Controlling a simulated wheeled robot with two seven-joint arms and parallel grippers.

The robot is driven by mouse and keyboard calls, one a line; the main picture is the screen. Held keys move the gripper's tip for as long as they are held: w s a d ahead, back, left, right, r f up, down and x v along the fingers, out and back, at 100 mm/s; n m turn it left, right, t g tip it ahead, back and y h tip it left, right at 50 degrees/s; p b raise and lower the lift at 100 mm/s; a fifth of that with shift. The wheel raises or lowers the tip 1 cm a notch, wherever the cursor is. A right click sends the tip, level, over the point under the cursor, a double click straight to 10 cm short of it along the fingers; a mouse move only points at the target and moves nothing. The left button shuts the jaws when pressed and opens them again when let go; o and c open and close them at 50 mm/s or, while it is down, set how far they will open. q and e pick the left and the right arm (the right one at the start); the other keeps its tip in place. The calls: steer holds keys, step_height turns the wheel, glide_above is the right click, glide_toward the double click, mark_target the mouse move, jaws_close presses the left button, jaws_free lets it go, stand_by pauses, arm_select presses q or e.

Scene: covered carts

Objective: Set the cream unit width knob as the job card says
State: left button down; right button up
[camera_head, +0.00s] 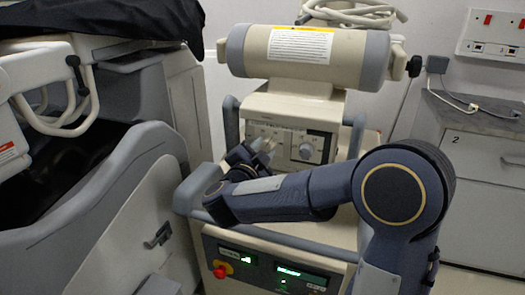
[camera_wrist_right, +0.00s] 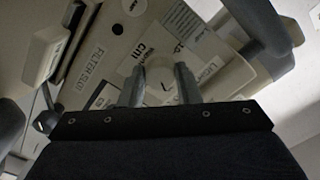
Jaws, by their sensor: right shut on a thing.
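The cream unit (camera_head: 343,98) stands in the middle of the head view, with a grey control panel (camera_head: 287,132) on its front. My right gripper (camera_head: 264,146) is at the left part of this panel. In the right wrist view, the two fingers of my right gripper (camera_wrist_right: 159,85) stand on either side of a pale round knob (camera_wrist_right: 160,72) with a dark mark, and are shut on it. Printed labels surround it; I cannot read the knob's setting or tell for certain that it is the width knob. I cannot make out a job card. My left gripper is out of view.
Another round knob (camera_head: 306,151) is on the panel's right. A grey handrail (camera_head: 275,239) runs across the unit's front, above a red stop button (camera_head: 219,272) and green displays. A bulky grey-and-white machine (camera_head: 95,200) stands left, and a cabinet (camera_head: 483,170) stands right.

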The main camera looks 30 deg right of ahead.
steer(key=o, duration=1)
steer(key=v, duration=0.8)
steer(key=shift+p, duration=0.35)
